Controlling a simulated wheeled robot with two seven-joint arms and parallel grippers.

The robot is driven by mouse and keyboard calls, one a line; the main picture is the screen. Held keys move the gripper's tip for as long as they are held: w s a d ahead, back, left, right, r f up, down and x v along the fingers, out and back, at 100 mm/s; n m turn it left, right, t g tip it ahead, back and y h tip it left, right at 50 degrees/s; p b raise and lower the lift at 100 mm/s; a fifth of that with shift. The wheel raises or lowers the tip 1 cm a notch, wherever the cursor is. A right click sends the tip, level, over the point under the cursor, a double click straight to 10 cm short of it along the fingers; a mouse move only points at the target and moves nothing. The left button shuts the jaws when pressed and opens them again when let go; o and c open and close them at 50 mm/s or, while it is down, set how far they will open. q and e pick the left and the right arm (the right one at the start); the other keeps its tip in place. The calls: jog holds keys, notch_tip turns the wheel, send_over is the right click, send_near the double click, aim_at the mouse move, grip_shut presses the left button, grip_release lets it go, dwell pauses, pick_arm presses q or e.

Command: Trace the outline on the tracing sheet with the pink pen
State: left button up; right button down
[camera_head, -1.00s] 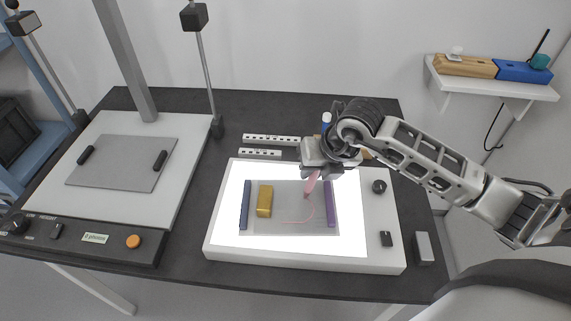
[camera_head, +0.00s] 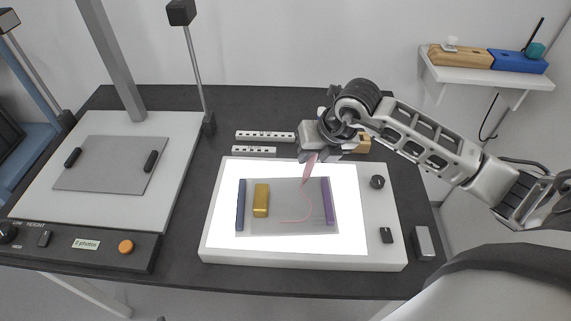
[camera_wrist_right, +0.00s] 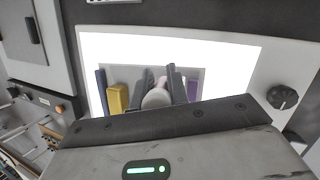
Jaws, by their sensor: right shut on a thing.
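My right gripper (camera_head: 314,155) is shut on the pink pen (camera_head: 309,167) above the light panel. The pen points down at the tracing sheet (camera_head: 270,228), with its tip at or close to the sheet. A curved pink line (camera_head: 308,207) runs on the sheet from near the pen tip down and round to the left. In the right wrist view the gripper fingers (camera_wrist_right: 160,88) close around the pale pen end, and the tip and the line are hidden. No outline other than the pink line can be made out. My left gripper is not in view.
The sheet lies on a lit panel (camera_head: 220,236) between a blue bar (camera_head: 241,205) and a purple bar (camera_head: 327,201). A yellow block (camera_head: 261,200) sits on its left part. Two white slotted strips lie behind. A copy stand (camera_head: 180,190) stands left.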

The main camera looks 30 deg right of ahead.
jog(key=shift+r, duration=0.85)
jog(key=shift+r+p, duration=0.45)
jog(key=shift+p, duration=0.15)
jog(key=shift+r+p, duration=1.05)
jog(key=shift+r, duration=0.45)
jog(key=shift+r+p, duration=0.55)
jog(key=shift+r, duration=0.25)
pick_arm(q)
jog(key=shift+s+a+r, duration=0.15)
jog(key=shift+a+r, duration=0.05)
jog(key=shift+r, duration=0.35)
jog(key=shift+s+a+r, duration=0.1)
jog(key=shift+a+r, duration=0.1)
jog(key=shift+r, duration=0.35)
pick_arm(e)
jog(key=shift+r, duration=0.3)
